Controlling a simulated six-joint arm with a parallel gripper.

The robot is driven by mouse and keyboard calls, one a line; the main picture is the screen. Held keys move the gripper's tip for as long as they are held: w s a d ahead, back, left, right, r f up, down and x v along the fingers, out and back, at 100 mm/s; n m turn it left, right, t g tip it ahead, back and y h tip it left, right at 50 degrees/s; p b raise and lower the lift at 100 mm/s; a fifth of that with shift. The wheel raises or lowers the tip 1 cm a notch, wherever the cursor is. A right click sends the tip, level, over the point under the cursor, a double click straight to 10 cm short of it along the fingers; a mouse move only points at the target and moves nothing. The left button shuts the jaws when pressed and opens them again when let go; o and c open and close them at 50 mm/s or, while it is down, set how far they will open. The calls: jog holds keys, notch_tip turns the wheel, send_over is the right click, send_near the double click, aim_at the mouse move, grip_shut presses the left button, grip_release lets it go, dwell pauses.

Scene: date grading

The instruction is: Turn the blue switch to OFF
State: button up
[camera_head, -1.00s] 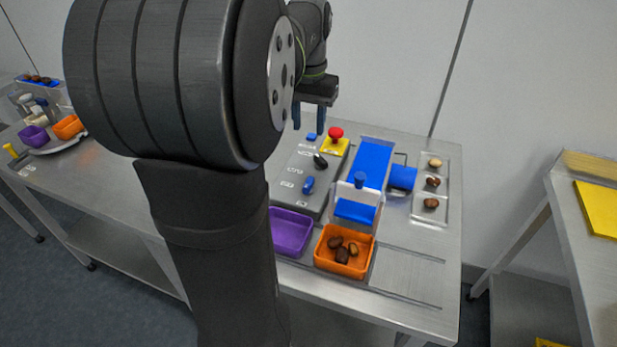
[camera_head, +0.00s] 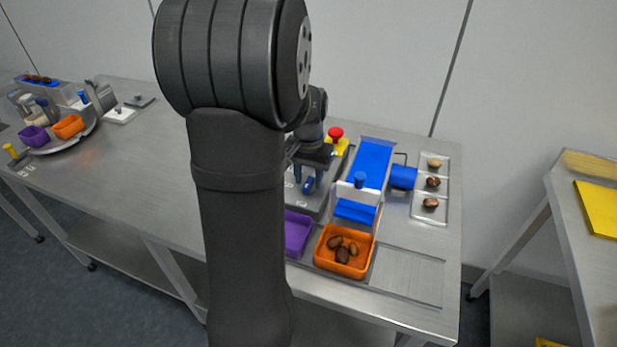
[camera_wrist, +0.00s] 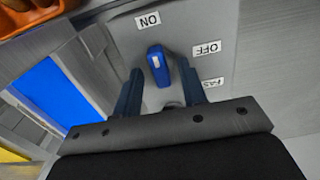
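The blue switch (camera_wrist: 158,66) is a raised knob on the grey control panel (camera_wrist: 225,15). In the wrist view its white mark is at the end toward the ON label (camera_wrist: 147,20). The OFF label (camera_wrist: 206,48) is to its right, with another label below that one. My gripper (camera_wrist: 162,78) is open, with one blue finger on each side of the switch. I cannot tell whether either finger touches it. In the head view my gripper (camera_head: 314,181) is low over the panel and largely covers the switch area.
A red stop button (camera_head: 336,133) on a yellow base stands behind the gripper. A blue conveyor (camera_head: 371,164) is to the right. A purple bin (camera_head: 297,232) and an orange bin (camera_head: 325,263) holding several dates stand in front. A tray (camera_head: 428,216) with dates is at right.

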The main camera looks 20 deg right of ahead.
jog(key=shift+f, duration=0.15)
jog(key=shift+c, duration=0.5)
grip_shut()
